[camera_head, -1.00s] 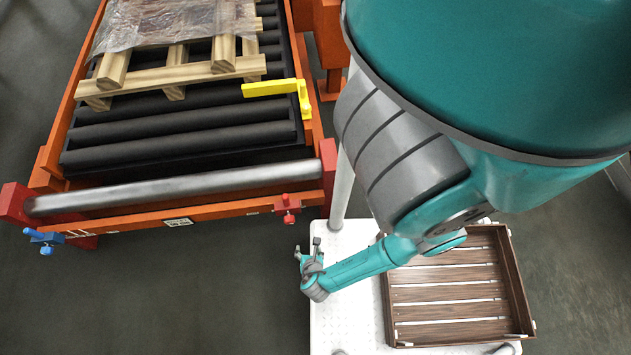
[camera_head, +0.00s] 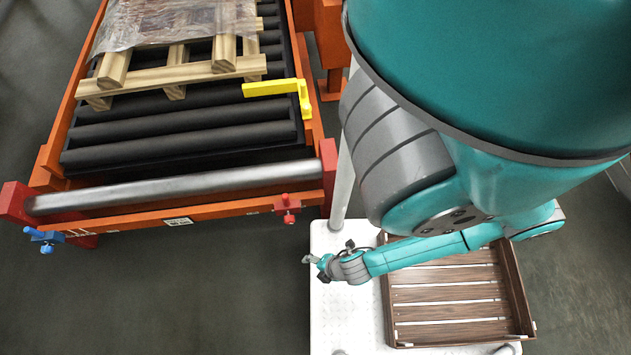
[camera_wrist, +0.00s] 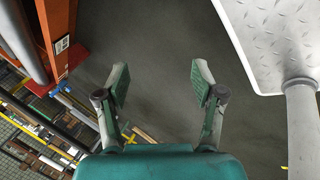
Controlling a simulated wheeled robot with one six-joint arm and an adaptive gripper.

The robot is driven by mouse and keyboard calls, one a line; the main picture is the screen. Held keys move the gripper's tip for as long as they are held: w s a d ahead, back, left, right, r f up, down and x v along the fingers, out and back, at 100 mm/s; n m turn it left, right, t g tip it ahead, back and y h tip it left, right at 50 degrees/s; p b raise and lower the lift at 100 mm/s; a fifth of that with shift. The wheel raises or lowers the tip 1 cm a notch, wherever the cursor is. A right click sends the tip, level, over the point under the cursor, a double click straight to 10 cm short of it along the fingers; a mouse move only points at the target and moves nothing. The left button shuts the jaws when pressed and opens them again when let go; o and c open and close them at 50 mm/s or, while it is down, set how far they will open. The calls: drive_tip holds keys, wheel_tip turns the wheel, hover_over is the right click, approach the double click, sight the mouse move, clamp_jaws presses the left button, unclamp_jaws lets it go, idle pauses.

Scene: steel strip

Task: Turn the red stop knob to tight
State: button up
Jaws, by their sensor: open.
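The red stop knob (camera_head: 287,208) sits on the front orange beam of the roller conveyor, near its right end. In the head view my gripper (camera_head: 313,267) is below and a little right of the knob, apart from it, over the left edge of the white platform. In the wrist view my gripper (camera_wrist: 160,85) has its two fingers spread with nothing between them, facing bare floor. I cannot make out the red knob in the wrist view.
A blue knob (camera_head: 45,238) is at the beam's left end. A steel roller (camera_head: 180,188) runs above the beam. A yellow stop (camera_head: 275,88) and a wooden pallet (camera_head: 170,82) are farther back. A slatted wooden crate (camera_head: 455,295) stands on the white platform (camera_head: 345,315).

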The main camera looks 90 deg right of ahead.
wheel_tip(320, 180, up, 7)
drive_tip(key=a+m+t+y, duration=0.1)
drive_tip(key=a+m, duration=0.1)
drive_tip(key=shift+t, duration=0.4)
drive_tip(key=shift+w+f, duration=0.1)
